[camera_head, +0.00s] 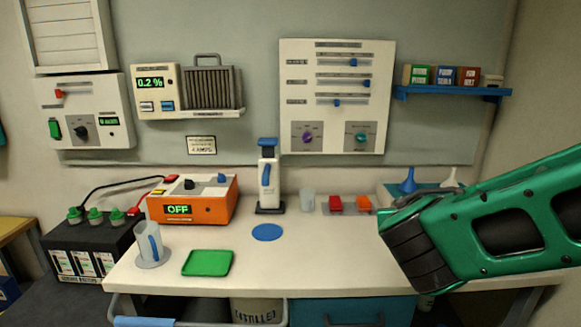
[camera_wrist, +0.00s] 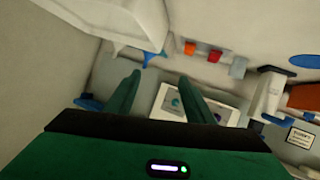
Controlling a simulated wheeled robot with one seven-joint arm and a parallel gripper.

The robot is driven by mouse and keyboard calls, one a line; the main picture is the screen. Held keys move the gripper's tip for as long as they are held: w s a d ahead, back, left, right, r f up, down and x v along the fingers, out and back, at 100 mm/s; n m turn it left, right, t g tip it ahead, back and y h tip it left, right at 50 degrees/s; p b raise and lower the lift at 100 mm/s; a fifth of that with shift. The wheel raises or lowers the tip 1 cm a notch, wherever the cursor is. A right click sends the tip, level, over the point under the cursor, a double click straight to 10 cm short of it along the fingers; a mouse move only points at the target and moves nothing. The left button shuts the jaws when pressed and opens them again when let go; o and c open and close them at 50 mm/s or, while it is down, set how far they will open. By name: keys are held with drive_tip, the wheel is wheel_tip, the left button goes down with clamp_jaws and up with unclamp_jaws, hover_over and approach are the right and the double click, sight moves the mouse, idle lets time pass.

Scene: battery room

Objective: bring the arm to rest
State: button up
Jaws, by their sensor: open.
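My green arm (camera_head: 500,225) reaches in from the right edge in the head view, above the right end of the workbench. Its dark ribbed joint (camera_head: 415,252) hangs in front of the bench's right part. My gripper's fingers cannot be made out in the head view. In the wrist view my gripper (camera_wrist: 160,77) shows two green fingers standing apart, with nothing between them. Beyond the fingers are the wall panel (camera_wrist: 172,118) and, higher in the picture, the bench top (camera_wrist: 215,22), with no contact seen.
The workbench (camera_head: 310,255) bears an orange OFF unit (camera_head: 207,207), a green tray (camera_head: 208,263), a jug (camera_head: 148,240), a white dispenser (camera_head: 269,180) and red and orange blocks. A blue shelf (camera_head: 450,92) juts from the wall. The front middle of the bench is clear.

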drive_tip(key=s+d+f+m+g, duration=0.2)
drive_tip(key=s+d+f+g, duration=0.2)
drive_tip(key=s+d, duration=0.3)
drive_tip(key=s+d+f+m+g, duration=0.2)
drive_tip(key=s+d+f+g, duration=0.25)
drive_tip(key=d, duration=0.45)
drive_tip(key=s+a+f+g+y, duration=0.1)
drive_tip(key=s+g+y, duration=0.3)
drive_tip(key=s, duration=1.4)
drive_tip(key=shift+s+a+f+m+y, duration=0.2)
drive_tip(key=shift+s+a+m+y, duration=0.15)
drive_tip(key=shift+a+y, duration=0.2)
